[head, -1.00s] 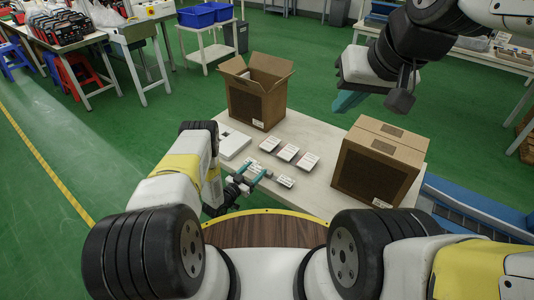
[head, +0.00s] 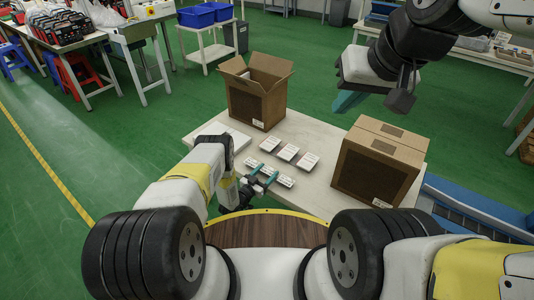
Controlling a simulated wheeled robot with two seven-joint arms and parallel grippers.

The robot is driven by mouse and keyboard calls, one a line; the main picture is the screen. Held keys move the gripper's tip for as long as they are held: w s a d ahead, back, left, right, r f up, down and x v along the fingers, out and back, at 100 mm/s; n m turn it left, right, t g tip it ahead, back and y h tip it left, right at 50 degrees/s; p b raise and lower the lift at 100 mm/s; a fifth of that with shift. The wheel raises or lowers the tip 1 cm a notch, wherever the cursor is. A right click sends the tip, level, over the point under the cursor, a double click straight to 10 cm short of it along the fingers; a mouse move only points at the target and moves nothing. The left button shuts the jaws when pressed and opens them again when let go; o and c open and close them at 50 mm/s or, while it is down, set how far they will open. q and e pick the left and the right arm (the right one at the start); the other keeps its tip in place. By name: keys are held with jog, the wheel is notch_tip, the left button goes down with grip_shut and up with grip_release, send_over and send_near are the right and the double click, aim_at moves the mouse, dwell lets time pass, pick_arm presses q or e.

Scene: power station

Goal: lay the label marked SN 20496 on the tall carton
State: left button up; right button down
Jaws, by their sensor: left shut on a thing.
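Several small white labels lie on the pale table; their print is too small to read, so I cannot tell which is SN 20496. The back row has a left label (head: 270,143), a middle label (head: 288,152) and a right label (head: 307,161). My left gripper (head: 263,178) is at the front row, its teal fingers shut on a label that they partly hide. A front label (head: 286,180) lies just right of it. An open carton (head: 257,102) stands at the back, and a closed carton (head: 376,168) at the right. My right gripper (head: 372,102) hangs high at upper right, its jaw opening unclear.
A flat white item (head: 222,137) lies at the table's left edge, partly behind my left arm. The table (head: 320,130) is bare between the cartons. A blue conveyor-like frame (head: 465,205) runs at the right. A white cart (head: 205,48) with blue bins stands further back.

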pick_arm(q)
jog(key=shift+f, duration=0.2)
jog(key=o, duration=1.3)
jog(key=shift+c, duration=0.2)
